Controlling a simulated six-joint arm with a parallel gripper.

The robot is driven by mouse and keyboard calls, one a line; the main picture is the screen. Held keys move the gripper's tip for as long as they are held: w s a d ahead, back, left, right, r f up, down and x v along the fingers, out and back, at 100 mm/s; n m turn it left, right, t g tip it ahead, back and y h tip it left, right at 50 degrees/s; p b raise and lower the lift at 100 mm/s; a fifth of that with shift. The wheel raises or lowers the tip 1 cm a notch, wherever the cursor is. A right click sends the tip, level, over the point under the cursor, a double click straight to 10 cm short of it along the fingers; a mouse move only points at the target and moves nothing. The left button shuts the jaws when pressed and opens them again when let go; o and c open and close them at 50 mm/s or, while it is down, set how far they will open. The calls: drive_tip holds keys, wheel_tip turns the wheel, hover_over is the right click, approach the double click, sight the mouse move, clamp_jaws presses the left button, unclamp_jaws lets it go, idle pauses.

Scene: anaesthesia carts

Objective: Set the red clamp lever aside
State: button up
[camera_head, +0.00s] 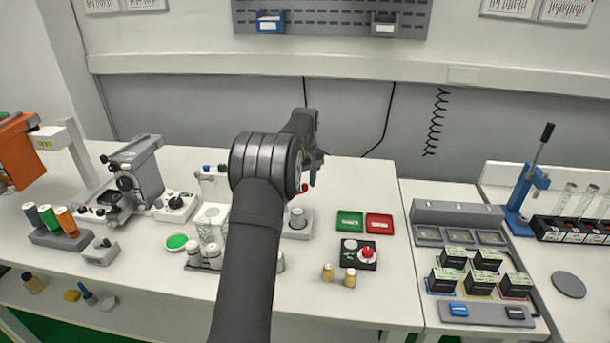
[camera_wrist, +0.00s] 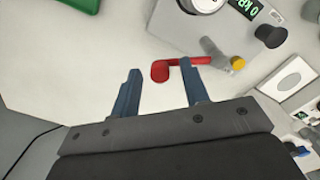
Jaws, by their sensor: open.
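The red clamp lever (camera_wrist: 180,64) shows in the wrist view, a short bar with a rounded end. It lies beside a grey device, its right end at the device's edge; I cannot tell whether it is attached. My gripper (camera_wrist: 160,76) has its two blue fingers apart, with the lever just beyond and between their tips. Nothing is held. In the head view my gripper (camera_head: 312,172) is above the bench near the grey device (camera_head: 297,224), and a small red patch shows beneath it. My arm hides part of that area.
The grey device in the wrist view has a green-digit display (camera_wrist: 246,8), a yellow knob (camera_wrist: 238,63) and a black knob (camera_wrist: 271,37). A green tray (camera_head: 350,222) and a red tray (camera_head: 379,224) stand to the right. Bare bench lies behind them.

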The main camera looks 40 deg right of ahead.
sight(305, 184)
wheel_tip(305, 184, up, 17)
drive_tip(key=shift+r, duration=0.15)
idle(0.5)
wheel_tip(305, 184, down, 18)
drive_tip(key=shift+r, duration=0.25)
idle(0.7)
drive_tip(key=shift+r, duration=0.15)
